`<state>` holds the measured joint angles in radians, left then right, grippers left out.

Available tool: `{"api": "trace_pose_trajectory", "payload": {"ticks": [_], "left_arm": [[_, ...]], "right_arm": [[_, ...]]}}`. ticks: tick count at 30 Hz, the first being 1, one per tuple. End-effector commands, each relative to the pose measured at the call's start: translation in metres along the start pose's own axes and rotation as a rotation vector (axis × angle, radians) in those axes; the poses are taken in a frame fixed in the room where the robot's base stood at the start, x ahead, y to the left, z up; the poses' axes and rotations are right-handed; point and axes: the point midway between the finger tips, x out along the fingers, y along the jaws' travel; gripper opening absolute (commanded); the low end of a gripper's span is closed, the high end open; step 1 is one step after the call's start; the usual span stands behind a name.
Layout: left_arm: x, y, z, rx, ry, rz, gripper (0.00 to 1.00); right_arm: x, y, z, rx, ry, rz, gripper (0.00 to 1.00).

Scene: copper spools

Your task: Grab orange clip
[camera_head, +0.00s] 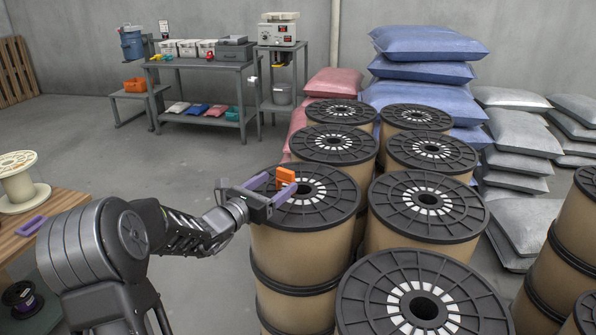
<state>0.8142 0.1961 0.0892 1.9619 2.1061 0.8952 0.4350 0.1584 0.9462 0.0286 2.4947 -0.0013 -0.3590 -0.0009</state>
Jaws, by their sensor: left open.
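The orange clip (285,177) is a small block-like piece at the left part of the black top of a spool (328,215), near its hub. My left gripper (272,189) reaches in from the left over this spool. Its two purple fingers are spread apart, one on the far left side of the clip and one on the near right side. The clip appears between or just beyond the fingertips; I cannot tell whether they touch it. My right gripper is not in view.
Several large tan spools with black tops, one in front (375,290), stand close together. A wooden table (70,200) with a cream spool (20,185) is at the left. A grey workbench (200,65) and stacked sacks (425,45) stand behind. Open floor lies at mid-left.

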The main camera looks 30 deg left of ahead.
Motion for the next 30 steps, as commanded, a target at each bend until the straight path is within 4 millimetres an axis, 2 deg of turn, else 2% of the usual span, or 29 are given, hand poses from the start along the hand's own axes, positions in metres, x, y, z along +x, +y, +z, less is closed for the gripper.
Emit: {"api": "trace_pose_trajectory", "payload": {"ticks": [11, 19, 30], "left_arm": [[0.001, 0.000, 0.000, -0.001, 0.000, 0.000, 0.73], [0.025, 0.000, 0.000, -0.002, 0.000, 0.000, 0.73], [0.030, 0.000, 0.001, -0.001, 0.001, -0.001, 0.73]], "right_arm": [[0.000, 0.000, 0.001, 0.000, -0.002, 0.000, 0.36], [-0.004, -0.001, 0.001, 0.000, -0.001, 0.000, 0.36], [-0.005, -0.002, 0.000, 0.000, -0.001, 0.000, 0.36]]}}
